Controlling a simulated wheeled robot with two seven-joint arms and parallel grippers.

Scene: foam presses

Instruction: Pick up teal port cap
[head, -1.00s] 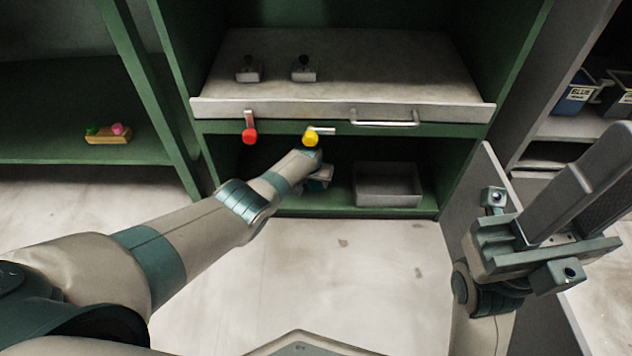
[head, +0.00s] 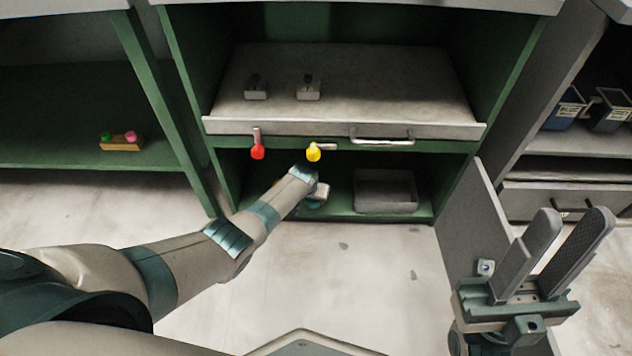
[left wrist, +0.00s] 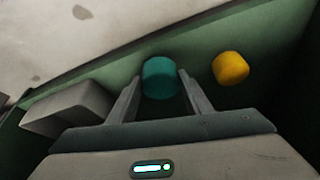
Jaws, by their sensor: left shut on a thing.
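The teal port cap (left wrist: 159,77) is a short teal cylinder in the left wrist view. My left gripper (left wrist: 160,88) is shut on it, with one finger against each side. In the head view my left arm reaches into the green cabinet's lower bay, where the cap and fingertips are hidden. My right gripper (head: 571,225) is at the right, fingers pointing up with a gap between them, empty and far from the cap.
A yellow cap-like piece (left wrist: 230,68) lies beside the teal cap. A grey tray (head: 386,207) stands in the lower bay. Above are a red-knobbed lever (head: 258,150), a yellow-knobbed lever (head: 313,152) and a drawer handle (head: 382,138). A grey panel (head: 470,215) stands near my right gripper.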

